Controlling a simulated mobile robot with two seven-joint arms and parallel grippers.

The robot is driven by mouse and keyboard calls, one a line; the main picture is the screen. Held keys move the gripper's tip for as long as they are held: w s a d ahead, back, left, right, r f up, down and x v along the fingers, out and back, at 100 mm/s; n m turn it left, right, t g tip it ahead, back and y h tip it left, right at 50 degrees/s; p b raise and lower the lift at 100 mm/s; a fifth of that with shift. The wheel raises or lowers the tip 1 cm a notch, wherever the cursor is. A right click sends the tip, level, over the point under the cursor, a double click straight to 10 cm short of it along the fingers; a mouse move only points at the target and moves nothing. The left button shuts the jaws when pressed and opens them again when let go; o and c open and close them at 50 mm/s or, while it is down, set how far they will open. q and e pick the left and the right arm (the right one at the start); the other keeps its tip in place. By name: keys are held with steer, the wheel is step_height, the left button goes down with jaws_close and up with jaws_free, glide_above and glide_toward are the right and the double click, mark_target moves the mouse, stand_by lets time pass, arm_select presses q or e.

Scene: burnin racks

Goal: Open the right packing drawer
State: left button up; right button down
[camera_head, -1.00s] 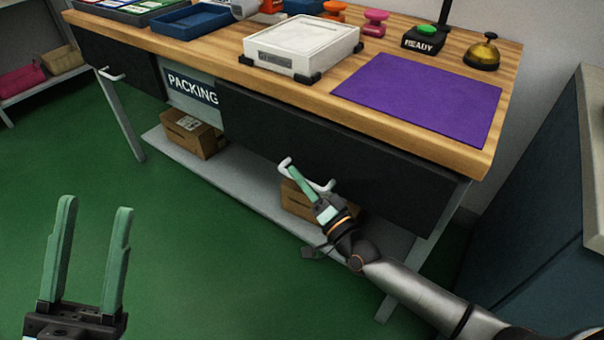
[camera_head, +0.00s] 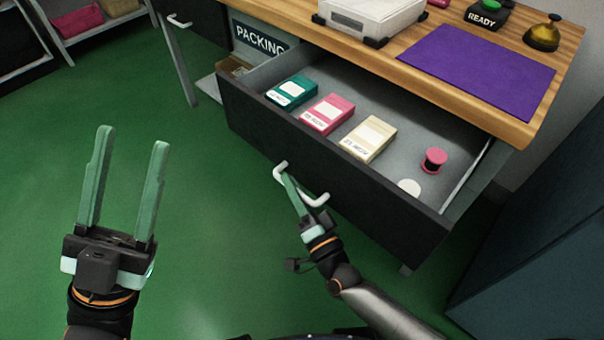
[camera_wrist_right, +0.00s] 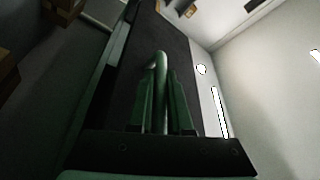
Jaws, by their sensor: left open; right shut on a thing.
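The right packing drawer (camera_head: 345,180) stands pulled well out from under the wooden bench, with its inside showing. Its white bar handle (camera_head: 318,201) is on the dark front panel. My right gripper (camera_head: 291,188) is shut on this handle. In the right wrist view the handle (camera_wrist_right: 161,68) runs between the green fingers (camera_wrist_right: 160,105). My left gripper (camera_head: 130,150) is open and empty, above the green floor at the left, away from the bench.
The drawer holds a teal box (camera_head: 292,92), a pink box (camera_head: 327,114), a cream box (camera_head: 368,139), a pink spool (camera_head: 433,160) and a white disc (camera_head: 409,187). A purple mat (camera_head: 485,70) lies on the bench. A dark cabinet (camera_head: 545,240) stands at the right. The floor at left is clear.

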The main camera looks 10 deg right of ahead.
arm_select(q)
steer(key=shift+s+a+r, duration=0.1)
steer(key=shift+s+a, duration=0.05)
steer(key=shift+a, duration=0.1)
arm_select(e)
steer(key=shift+s+a, duration=0.4)
steer(key=shift+a, duration=0.15)
steer(key=c, duration=0.8)
jaws_free()
steer(key=shift+c, duration=0.2)
arm_select(q)
steer(key=shift+r, duration=0.1)
